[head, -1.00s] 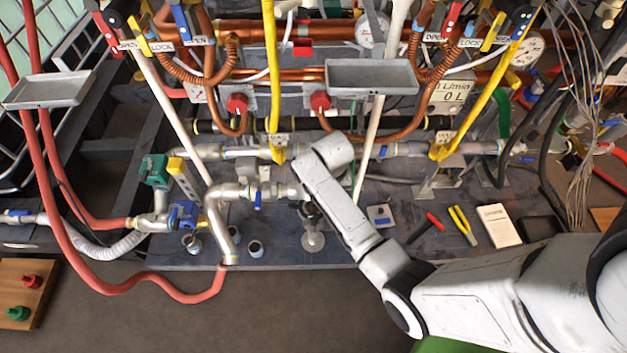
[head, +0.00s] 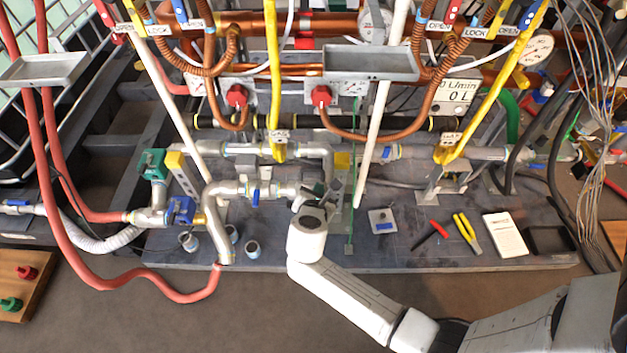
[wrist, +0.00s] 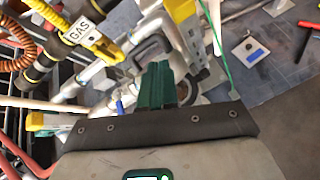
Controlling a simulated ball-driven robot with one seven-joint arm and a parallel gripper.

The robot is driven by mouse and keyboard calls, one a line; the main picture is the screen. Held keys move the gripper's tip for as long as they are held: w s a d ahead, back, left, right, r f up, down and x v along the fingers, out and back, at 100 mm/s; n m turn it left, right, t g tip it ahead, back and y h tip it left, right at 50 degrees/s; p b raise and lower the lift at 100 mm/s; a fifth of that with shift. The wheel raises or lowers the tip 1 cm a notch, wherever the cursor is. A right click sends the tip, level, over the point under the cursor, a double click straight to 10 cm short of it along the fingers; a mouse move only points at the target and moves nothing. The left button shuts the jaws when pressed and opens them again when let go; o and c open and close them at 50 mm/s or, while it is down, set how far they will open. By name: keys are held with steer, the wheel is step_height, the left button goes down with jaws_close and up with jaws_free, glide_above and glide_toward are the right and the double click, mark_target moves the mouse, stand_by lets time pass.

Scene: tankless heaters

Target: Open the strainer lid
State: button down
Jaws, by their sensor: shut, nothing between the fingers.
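My gripper (head: 320,188) is at the metal pipework in the middle of the panel, just right of the pipe end (head: 283,190). In the wrist view its green fingers (wrist: 157,84) are together, with nothing between them. A round dark-rimmed metal part (wrist: 203,84) lies just right of the fingertips, partly behind the black gripper edge. I cannot tell for sure whether this is the strainer lid, or whether it is open. In the head view my wrist and gripper hide the strainer area.
A yellow GAS handle (wrist: 98,42) and copper hoses hang close by. A green wire (head: 350,222) runs down right of my gripper. Pliers (head: 466,232), a screwdriver (head: 430,237) and a white notepad (head: 505,234) lie on the base plate to the right.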

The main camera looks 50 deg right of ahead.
mark_target(311, 169)
steer(key=a+n, duration=0.1)
steer(key=n+t, duration=0.1)
steer(key=n, duration=0.1)
steer(key=a+n, duration=0.1)
steer(key=n, duration=0.1)
steer(key=shift+w+a+r+t, duration=0.2)
steer(key=shift+w+a+t, duration=0.1)
steer(key=b+x, duration=0.3)
steer(key=x, duration=0.6)
steer(key=shift+w+d+f+b, duration=0.1)
steer(key=shift+w+d+b, duration=0.2)
steer(key=shift+b, duration=0.05)
steer(key=shift+p, duration=0.3)
steer(key=shift+w+d+r+p, duration=0.1)
steer(key=shift+d+r+p, duration=0.05)
steer(key=shift+r+p, duration=0.15)
steer(key=shift+w+d+f+p, duration=0.1)
steer(key=shift+d+p, duration=0.05)
steer(key=shift+p, duration=0.45)
steer(key=shift+w+d+y+p, duration=0.1)
steer(key=shift+y+p, duration=0.2)
steer(key=shift+p, duration=0.25)
